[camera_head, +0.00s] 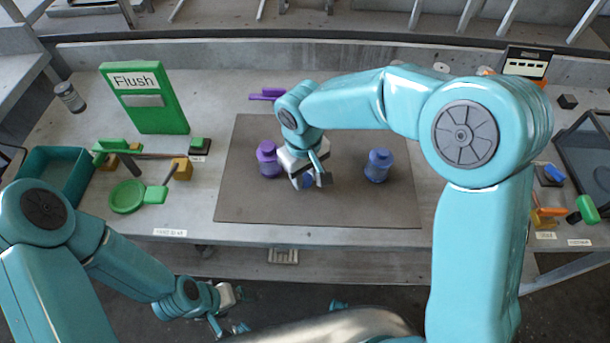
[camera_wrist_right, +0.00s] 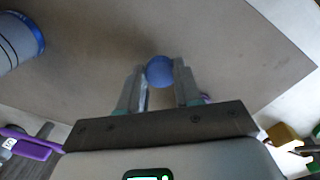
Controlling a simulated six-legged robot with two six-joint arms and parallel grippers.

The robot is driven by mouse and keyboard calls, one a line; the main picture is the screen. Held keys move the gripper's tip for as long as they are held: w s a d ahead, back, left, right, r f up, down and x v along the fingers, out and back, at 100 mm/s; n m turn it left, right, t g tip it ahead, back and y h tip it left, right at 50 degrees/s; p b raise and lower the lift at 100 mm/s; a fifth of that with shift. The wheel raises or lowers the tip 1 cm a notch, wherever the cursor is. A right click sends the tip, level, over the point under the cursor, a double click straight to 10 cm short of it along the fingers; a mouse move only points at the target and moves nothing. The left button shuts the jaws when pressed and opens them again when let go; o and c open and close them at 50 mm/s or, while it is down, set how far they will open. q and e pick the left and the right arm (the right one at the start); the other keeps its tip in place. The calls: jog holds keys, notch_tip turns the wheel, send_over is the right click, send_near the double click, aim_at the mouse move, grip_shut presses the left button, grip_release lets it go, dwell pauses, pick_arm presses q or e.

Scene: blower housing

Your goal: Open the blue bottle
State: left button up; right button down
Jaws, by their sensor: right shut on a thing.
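The blue bottle (camera_head: 378,167) stands upright on the right part of the brown mat (camera_head: 330,212). Part of a blue bottle (camera_wrist_right: 18,42) also shows at the upper left edge of the right wrist view. My right gripper (camera_head: 310,182) is over the middle of the mat, left of the blue bottle and apart from it. It is shut on a small round blue piece (camera_wrist_right: 160,71), which looks like a cap. My left gripper (camera_head: 230,310) is low in front of the table, far from the bottle; its jaw gap is not clear.
A purple bottle (camera_head: 269,160) stands just left of my right gripper. A purple tool (camera_head: 267,94) lies behind the mat. A green Flush box (camera_head: 145,98), a teal bin (camera_head: 60,172) and green parts are at left. The mat's front is bare.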

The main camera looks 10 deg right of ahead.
jog(key=shift+f, duration=0.6)
jog(key=shift+r, duration=0.1)
jog(key=c, duration=0.8)
grip_release()
jog(key=shift+f, duration=0.2)
